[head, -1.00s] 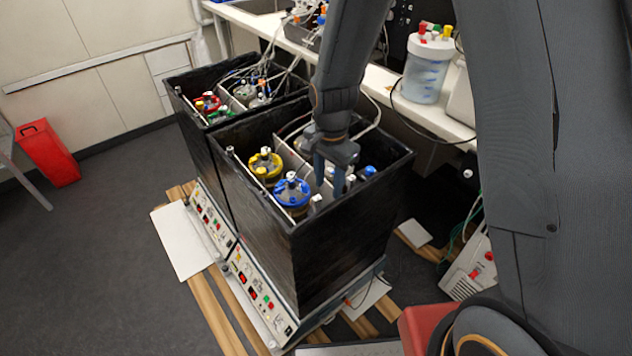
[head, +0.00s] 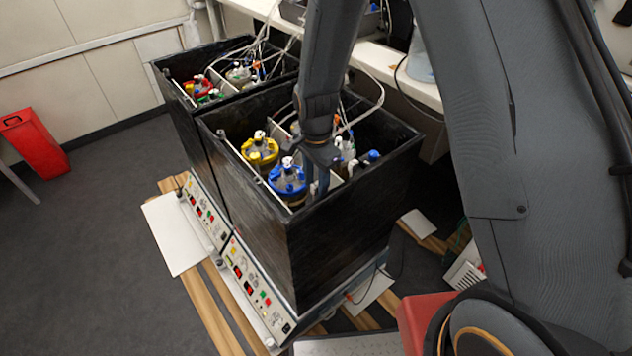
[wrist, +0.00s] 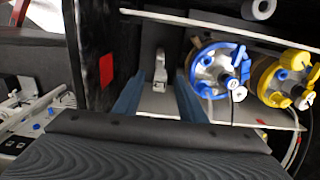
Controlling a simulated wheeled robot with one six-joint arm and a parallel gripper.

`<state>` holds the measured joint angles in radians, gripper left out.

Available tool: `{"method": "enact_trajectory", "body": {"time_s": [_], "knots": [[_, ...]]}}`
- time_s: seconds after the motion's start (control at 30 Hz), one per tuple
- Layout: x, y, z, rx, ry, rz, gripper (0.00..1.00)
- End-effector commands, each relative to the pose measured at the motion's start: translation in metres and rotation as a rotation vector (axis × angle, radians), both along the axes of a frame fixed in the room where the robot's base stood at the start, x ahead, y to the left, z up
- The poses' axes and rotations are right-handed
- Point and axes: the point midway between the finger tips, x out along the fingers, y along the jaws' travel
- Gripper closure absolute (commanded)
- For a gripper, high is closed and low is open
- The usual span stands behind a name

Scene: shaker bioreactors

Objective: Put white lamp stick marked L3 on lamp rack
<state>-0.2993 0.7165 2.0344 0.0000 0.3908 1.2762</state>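My gripper (head: 317,188) reaches down into the near black box (head: 345,245), beside the blue-capped bottle (head: 288,177). In the wrist view its two blue fingers (wrist: 157,98) stand apart, one on each side of a small whitish fitting (wrist: 160,74). The fitting sits between them without visible finger contact. I cannot tell whether it is the end of the L3 lamp stick; no L3 mark is readable. White strips run inside the box, one above the bottles (wrist: 215,27) and one below them (wrist: 225,113) in the wrist view. I cannot make out which part is the lamp rack.
A yellow-capped bottle (head: 260,152) stands next to the blue one. Cables and tubes (head: 372,112) hang into the box at the back. The box walls stand close around my gripper. A second black box (head: 190,120) with red- and green-capped bottles stands behind.

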Motion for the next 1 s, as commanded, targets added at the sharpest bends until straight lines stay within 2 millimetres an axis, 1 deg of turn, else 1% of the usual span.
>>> {"method": "enact_trajectory", "body": {"time_s": [0.3,0.5,0.7,0.93,0.97,1.0], "knots": [[-0.002,-0.001,-0.042,-0.001,0.004,0.000,0.62],[-0.001,0.000,-0.062,0.000,0.002,0.000,0.62],[0.000,0.000,-0.070,0.000,0.000,0.000,0.62],[0.000,0.000,-0.071,0.000,0.000,0.000,0.62],[0.000,0.000,-0.071,0.000,0.000,0.000,0.64],[0.000,0.000,-0.071,0.000,0.000,0.000,0.71]]}}
